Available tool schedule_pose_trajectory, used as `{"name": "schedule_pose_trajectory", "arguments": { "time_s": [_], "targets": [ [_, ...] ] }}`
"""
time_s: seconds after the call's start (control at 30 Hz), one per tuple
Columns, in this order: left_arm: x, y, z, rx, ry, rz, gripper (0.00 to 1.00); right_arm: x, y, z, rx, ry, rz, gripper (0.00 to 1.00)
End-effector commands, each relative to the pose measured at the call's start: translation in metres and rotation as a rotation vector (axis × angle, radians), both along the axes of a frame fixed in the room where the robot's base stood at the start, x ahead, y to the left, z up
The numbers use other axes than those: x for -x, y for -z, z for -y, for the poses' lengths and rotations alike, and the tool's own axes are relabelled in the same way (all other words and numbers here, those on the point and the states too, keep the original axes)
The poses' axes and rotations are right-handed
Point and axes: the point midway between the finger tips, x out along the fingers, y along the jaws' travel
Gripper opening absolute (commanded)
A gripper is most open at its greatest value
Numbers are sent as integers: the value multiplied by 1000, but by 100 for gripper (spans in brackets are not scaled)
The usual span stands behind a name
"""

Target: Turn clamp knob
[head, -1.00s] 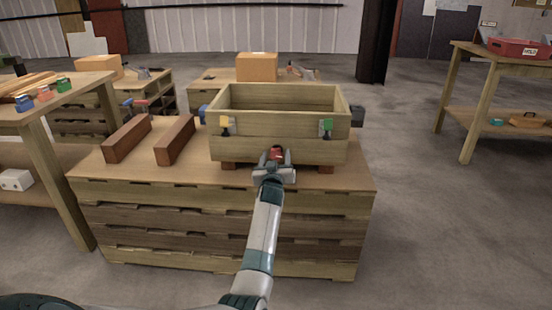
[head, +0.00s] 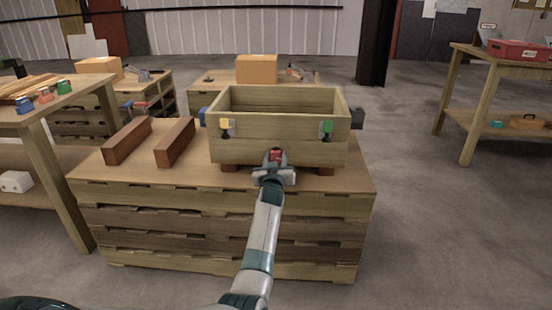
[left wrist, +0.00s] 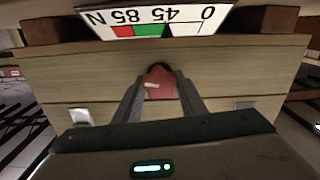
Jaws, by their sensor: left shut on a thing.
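My left gripper (head: 275,158) is at the front face of a wooden box (head: 290,140) on the pallet-like bench. It is shut on a red knob (head: 276,154). In the left wrist view the red knob (left wrist: 160,82) sits between the two fingers of the gripper (left wrist: 160,98). A white gauge plate (left wrist: 155,20) with a red, green and white scale marked 0, 45, 85 and N shows upside down at the top; its black pointer lies near the green part. My right gripper is out of view.
Two brown wooden bars (head: 175,142) lie on the bench (head: 110,172) to the left.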

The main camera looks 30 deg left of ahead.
Motion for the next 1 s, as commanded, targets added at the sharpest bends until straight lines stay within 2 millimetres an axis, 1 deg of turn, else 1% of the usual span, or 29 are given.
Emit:
{"name": "schedule_pose_trajectory", "arguments": {
  "time_s": [0.17,0.6,0.8,1.0],
  "targets": [
    [0,0,0,-69,0,-41,15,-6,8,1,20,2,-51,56],
    [0,1,1,-322,1,-185,15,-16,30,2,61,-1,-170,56],
    [0,1,1,-396,1,-228,15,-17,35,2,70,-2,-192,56],
    [0,2,1,-422,1,-243,15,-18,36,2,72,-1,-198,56]
  ]
}}
